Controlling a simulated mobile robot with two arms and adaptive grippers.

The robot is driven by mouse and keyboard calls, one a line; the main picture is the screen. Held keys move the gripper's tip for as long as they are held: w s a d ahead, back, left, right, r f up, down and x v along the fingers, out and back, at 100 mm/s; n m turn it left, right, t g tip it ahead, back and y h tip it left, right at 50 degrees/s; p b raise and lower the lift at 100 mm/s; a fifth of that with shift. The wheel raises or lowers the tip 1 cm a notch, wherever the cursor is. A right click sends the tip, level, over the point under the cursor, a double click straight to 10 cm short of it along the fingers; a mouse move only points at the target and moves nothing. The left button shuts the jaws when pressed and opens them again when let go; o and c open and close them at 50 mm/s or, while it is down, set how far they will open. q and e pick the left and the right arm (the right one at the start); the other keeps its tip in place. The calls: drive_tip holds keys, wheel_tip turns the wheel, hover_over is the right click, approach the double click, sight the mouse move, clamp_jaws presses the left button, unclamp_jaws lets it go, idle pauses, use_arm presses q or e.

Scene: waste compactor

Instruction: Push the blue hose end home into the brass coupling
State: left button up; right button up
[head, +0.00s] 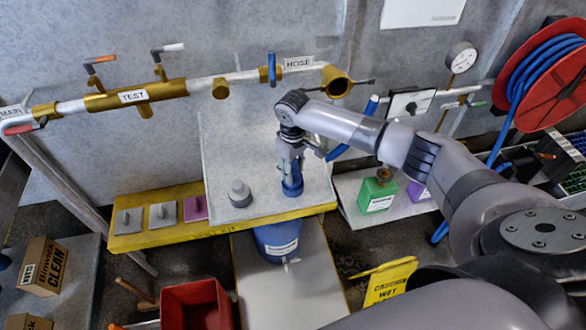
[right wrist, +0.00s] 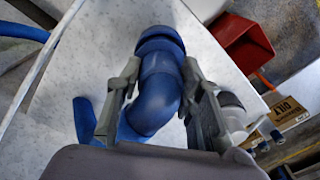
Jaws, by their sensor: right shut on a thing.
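The blue hose end (head: 292,187) is a thick blue elbow with a collar, low over the light grey bench top. It also shows in the right wrist view (right wrist: 160,85), between the two fingers. My right gripper (head: 290,168) points down and is shut on the hose end; whether it touches the bench I cannot tell. The brass coupling (head: 337,82) is a round open socket at the right end of the wall pipe, by the HOSE label. It is up and to the right of the gripper, apart from the hose end, and nothing is in its mouth. My left gripper is not in view.
A grey knobbed piece (head: 240,193) stands on the bench (head: 225,150) left of the gripper. A blue-handled valve (head: 272,68) is left of the coupling. A pressure gauge (head: 461,57) and a red hose reel (head: 530,85) are at right. A red bin (head: 197,305) stands below.

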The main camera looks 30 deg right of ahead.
sight(293, 161)
drive_tip(key=shift+r+p, duration=1.45)
drive_tip(key=shift+r, duration=0.3)
